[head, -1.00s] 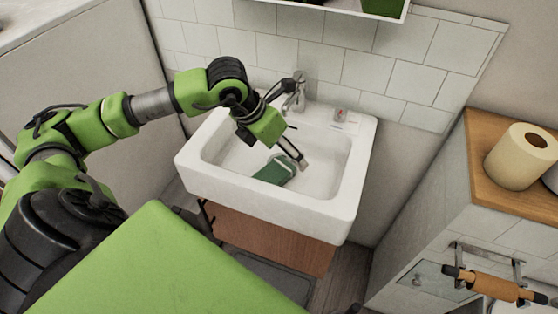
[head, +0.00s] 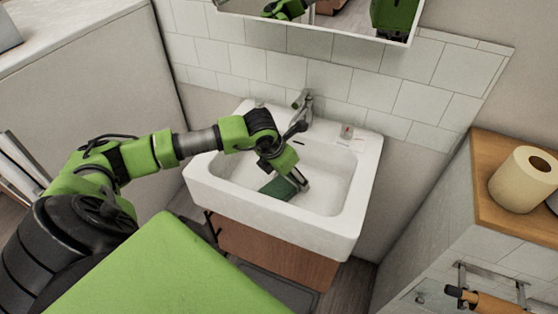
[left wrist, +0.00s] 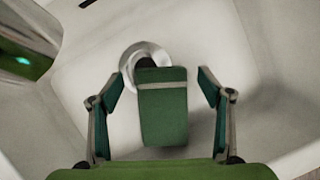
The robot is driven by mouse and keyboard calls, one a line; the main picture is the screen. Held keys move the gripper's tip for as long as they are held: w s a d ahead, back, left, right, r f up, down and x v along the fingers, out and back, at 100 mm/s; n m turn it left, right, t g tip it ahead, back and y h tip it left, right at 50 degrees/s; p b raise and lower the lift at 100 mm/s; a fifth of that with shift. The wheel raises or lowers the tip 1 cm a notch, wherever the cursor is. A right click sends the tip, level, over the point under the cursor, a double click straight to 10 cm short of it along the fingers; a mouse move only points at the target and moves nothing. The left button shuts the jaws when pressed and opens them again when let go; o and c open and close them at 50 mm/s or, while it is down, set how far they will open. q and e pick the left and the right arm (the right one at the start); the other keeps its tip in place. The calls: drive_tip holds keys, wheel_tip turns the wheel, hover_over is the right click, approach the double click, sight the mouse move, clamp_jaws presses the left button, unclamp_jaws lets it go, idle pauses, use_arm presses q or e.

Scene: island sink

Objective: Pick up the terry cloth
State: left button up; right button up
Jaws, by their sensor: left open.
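The terry cloth (head: 277,188) is a folded green piece with a pale stripe, lying in the white sink basin. In the left wrist view the cloth (left wrist: 163,112) lies between the two fingers, with its far end near the round drain. My left gripper (head: 301,187) reaches down into the basin and hides part of the cloth in the head view. In the left wrist view the gripper (left wrist: 160,92) is open, with a finger on each side of the cloth and visible gaps to both. My right gripper is not in view.
The white sink (head: 335,222) has raised walls around the cloth. A metal faucet (head: 303,105) stands at its back edge, close to my left arm. A small item (head: 347,131) sits on the back right rim. A wooden counter with a paper roll (head: 523,180) is at the right.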

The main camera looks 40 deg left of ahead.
use_arm(q)
drive_tip(key=shift+x, duration=1.1)
drive_tip(key=c, duration=1.2)
drive_tip(key=shift+r, duration=0.1)
